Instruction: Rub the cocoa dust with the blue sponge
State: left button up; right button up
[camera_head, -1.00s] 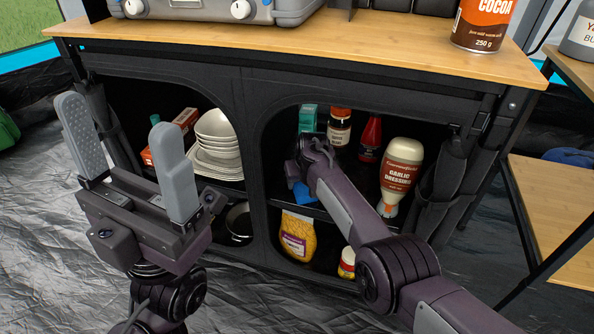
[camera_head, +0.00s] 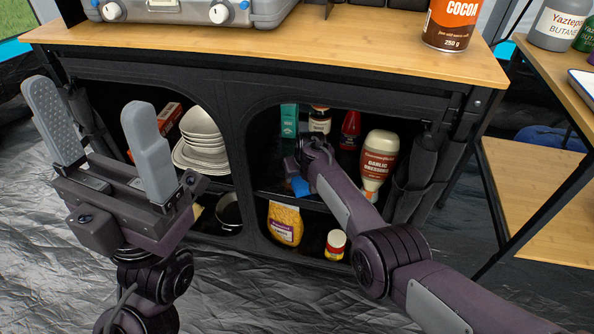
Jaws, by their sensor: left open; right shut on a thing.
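The blue sponge (camera_head: 300,187) shows as a small blue patch below my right gripper (camera_head: 297,172), at the front of the cabinet's right opening. My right gripper is shut on the sponge, and my own wrist hides most of its fingers. Cocoa dust cannot be made out in this view. A cocoa tin (camera_head: 450,26) stands on the wooden top at the right. My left gripper (camera_head: 98,130) is open and empty, in front of the cabinet's left side with its fingers pointing up.
The dark cabinet's shelves hold stacked bowls (camera_head: 201,140), a teal box (camera_head: 289,121), a garlic dressing bottle (camera_head: 378,163), a yellow bag (camera_head: 285,223) and a small jar (camera_head: 335,245). A grey stove (camera_head: 185,10) sits on the wooden top (camera_head: 300,45). Another shelf unit (camera_head: 530,190) stands at the right.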

aim_at(277, 176)
jog(key=shift+s+d+f+p, duration=0.1)
jog(key=shift+s+d+p, duration=0.2)
jog(key=shift+d+p, duration=0.5)
jog(key=shift+s+d+p, duration=0.3)
jog(key=shift+d+p, duration=0.35)
jog(key=shift+d, duration=0.1)
